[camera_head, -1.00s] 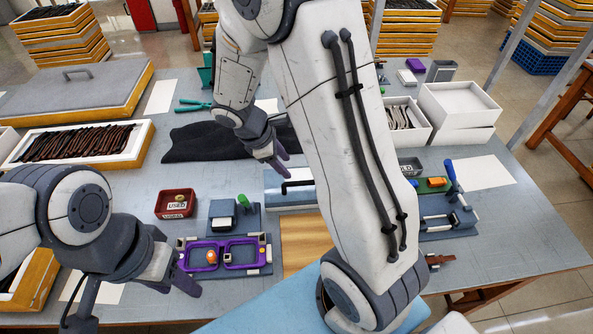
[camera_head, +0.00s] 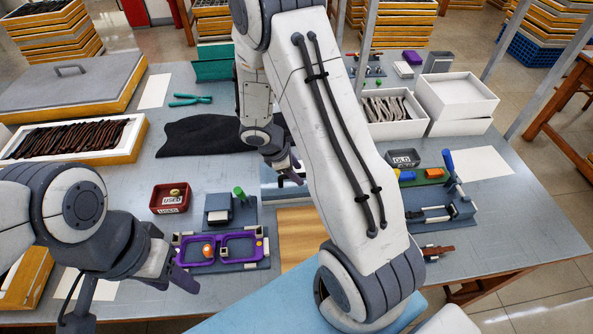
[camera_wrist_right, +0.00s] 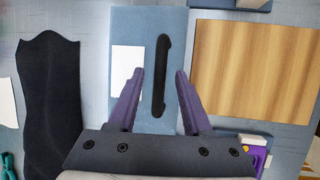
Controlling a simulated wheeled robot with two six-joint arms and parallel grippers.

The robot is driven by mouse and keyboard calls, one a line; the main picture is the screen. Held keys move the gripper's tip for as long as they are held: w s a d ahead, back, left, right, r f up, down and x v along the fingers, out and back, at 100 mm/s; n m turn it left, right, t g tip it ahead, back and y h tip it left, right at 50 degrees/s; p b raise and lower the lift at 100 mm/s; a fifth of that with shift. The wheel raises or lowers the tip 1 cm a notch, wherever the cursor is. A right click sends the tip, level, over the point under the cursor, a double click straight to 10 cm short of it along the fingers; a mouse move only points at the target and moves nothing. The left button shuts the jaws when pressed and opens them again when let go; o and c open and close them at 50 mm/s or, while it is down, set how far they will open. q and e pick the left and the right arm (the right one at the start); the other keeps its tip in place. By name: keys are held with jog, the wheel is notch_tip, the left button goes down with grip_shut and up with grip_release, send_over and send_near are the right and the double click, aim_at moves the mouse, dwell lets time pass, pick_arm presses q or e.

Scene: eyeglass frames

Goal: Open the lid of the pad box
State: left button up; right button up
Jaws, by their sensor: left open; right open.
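The pad box is a pale blue box (camera_head: 270,193) on the table, partly hidden behind my right arm in the head view. The right wrist view shows its lid (camera_wrist_right: 150,28) from above, with a white label (camera_wrist_right: 126,72) and a long black handle (camera_wrist_right: 161,88). My right gripper (camera_wrist_right: 160,74) is open above the lid, one finger on each side of the handle and apart from it. It also shows in the head view (camera_head: 288,172). My left gripper (camera_head: 130,302) is open and empty at the front left, beside the purple glasses frame (camera_head: 218,249).
A wooden board (camera_head: 297,232) lies in front of the box. A red bin marked USED (camera_head: 170,199) and a fixture holding the purple frame stand to its left. A dark cloth (camera_head: 205,137) lies behind left. White boxes (camera_head: 455,95) stand at back right.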

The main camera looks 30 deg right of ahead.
grip_shut()
dwell(1.3)
